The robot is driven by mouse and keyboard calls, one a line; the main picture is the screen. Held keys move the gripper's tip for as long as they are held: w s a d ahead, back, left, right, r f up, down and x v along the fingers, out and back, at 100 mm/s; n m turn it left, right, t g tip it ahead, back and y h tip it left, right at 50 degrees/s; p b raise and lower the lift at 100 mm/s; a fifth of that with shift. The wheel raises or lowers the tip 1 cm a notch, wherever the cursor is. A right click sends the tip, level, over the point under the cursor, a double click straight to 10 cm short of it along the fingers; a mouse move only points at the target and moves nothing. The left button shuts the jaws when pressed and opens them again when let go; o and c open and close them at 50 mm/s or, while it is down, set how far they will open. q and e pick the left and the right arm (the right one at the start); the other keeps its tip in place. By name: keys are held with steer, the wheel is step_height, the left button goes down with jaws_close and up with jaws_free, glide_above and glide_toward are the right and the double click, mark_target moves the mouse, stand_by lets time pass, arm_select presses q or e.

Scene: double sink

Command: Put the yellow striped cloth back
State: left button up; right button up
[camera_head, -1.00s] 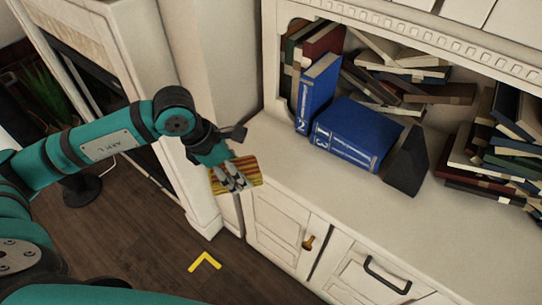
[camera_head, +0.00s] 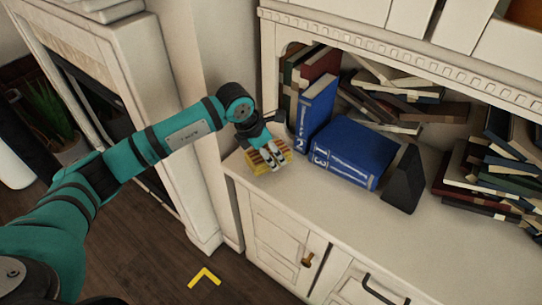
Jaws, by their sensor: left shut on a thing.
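The yellow striped cloth (camera_head: 255,166) has yellow and dark reddish stripes. It is at the left end of the white cabinet top (camera_head: 312,203), left of the blue books. My left gripper (camera_head: 275,163) is shut on the cloth, its fingers in front of part of it. I cannot tell whether the cloth touches the cabinet top or hangs just above it. My right gripper is not in view.
A blue book stands upright (camera_head: 316,108) and another blue book (camera_head: 352,152) lies right of it. A black bookend (camera_head: 404,180) stands beside them. Several piled books (camera_head: 490,172) are at the right. The cabinet top's front strip is clear.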

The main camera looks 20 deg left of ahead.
arm_select(q)
steer(key=shift+w+d, duration=0.15)
steer(key=shift+w, duration=0.35)
steer(key=shift+f+p, duration=0.5)
steer(key=shift+f, duration=1.3)
steer(key=shift+s, duration=0.1)
steer(key=o, duration=1.2)
steer(key=shift+f, duration=0.1)
steer(key=shift+c, duration=0.2)
steer(key=b+v, duration=0.1)
steer(key=v, duration=1.1)
